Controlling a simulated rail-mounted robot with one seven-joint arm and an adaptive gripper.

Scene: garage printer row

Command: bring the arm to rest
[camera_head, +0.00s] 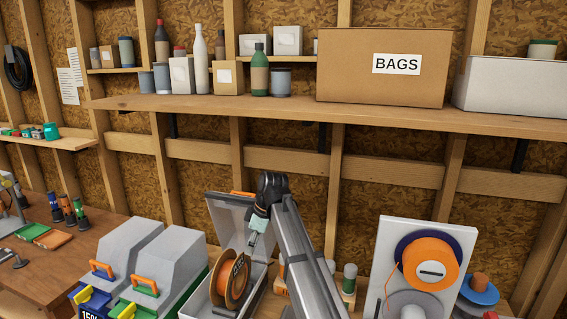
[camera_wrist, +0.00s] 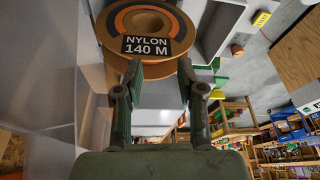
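An orange filament spool (camera_head: 231,281) with a tan rim stands in an open grey box (camera_head: 222,216) at the bottom middle of the head view. In the wrist view the spool (camera_wrist: 150,20) shows its face and a black label reading "NYLON 140 M". My gripper (camera_wrist: 159,70) has its two fingers apart, with nothing visible held between them. The fingertips are close to the spool's rim; I cannot tell whether they touch it. In the head view my arm reaches over the box, and the fingers are small above the spool.
Two closed grey boxes (camera_head: 165,253) with orange handles stand left of the open box. A white panel with an orange and blue spool (camera_head: 430,262) stands at right. A shelf (camera_head: 150,102) with bottles and a BAGS carton (camera_head: 345,70) runs above. Free air lies between shelf and boxes.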

